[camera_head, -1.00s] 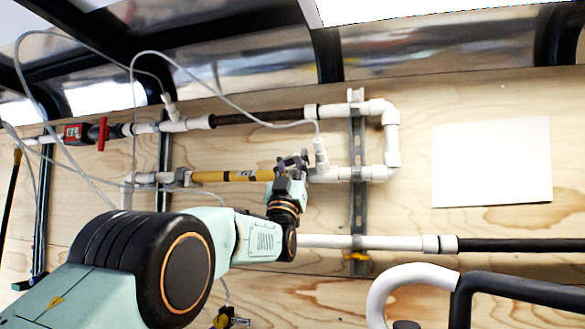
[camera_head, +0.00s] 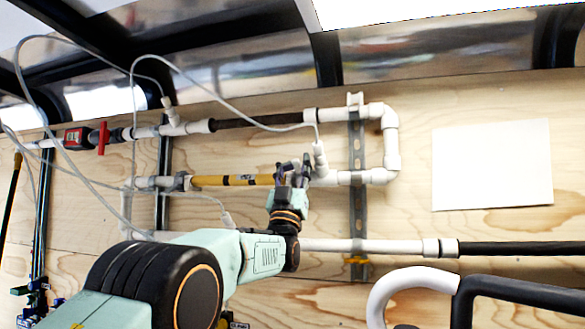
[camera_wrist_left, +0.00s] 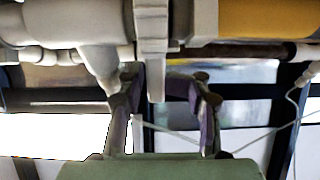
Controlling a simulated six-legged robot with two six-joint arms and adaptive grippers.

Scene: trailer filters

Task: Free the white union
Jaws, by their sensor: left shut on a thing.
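The white union (camera_wrist_left: 151,38) fills the top of the left wrist view, a pale fitting with a raised collar between white pipe and the yellow filter tube (camera_wrist_left: 268,18). In the head view, the yellow filter tube (camera_head: 232,180) runs left from my left gripper (camera_head: 293,172), which covers most of the union there. My left gripper also shows in the wrist view (camera_wrist_left: 165,98), its two purple-grey fingers reaching up to the fitting, shut on the union. Its exact contact points are partly hidden. My right gripper is not in view.
A white tee (camera_head: 320,165) with a thin hose is close right of the gripper. A dark filter tube (camera_head: 262,118) and a red valve handle (camera_head: 103,138) are on the upper line. A metal strut (camera_head: 357,215) supports the pipes. Loose white hoses loop across the left side.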

